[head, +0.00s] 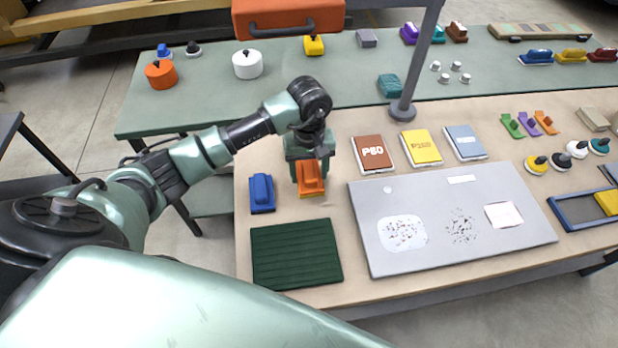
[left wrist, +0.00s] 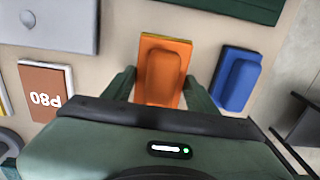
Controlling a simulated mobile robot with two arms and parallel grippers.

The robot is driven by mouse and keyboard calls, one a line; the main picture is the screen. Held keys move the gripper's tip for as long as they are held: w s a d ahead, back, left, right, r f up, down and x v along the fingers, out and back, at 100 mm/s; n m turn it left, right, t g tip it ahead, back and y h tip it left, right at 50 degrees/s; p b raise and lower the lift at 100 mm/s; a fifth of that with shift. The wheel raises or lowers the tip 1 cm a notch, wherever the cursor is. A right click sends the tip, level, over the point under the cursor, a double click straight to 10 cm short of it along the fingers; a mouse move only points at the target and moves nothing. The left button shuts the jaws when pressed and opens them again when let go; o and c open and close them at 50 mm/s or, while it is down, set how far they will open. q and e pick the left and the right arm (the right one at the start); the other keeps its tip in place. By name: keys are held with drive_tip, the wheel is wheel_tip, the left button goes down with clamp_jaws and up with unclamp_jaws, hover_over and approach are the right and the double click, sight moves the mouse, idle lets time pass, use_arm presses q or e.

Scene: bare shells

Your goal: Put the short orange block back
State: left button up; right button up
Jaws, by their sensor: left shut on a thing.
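The short orange block (head: 311,180), with a raised orange top on a flat base, is near the left part of the front wooden table. My left gripper (head: 308,166) comes down on it from behind and is shut on it. In the left wrist view the orange block (left wrist: 163,72) sits between the two green fingers of the gripper (left wrist: 161,84). I cannot tell whether its base touches the table. A blue block (head: 262,193) of similar shape stands just left of it, apart; it also shows in the left wrist view (left wrist: 238,80). My right gripper is not in view.
A dark green ribbed mat (head: 296,256) lies in front of the blocks. A grey board (head: 375,235) lies to the right. Brown, yellow and blue-grey packs (head: 373,154) stand behind the board. A grey post (head: 412,70) rises at the table's back edge.

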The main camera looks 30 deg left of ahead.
use_arm(q)
wheel_tip(320, 180, down, 4)
drive_tip(key=shift+r+p, duration=0.25)
drive_tip(key=shift+p, duration=0.25)
drive_tip(key=shift+f, duration=0.45)
drive_tip(key=o, duration=0.9)
drive_tip(key=shift+f, duration=0.15)
drive_tip(key=o, duration=0.4)
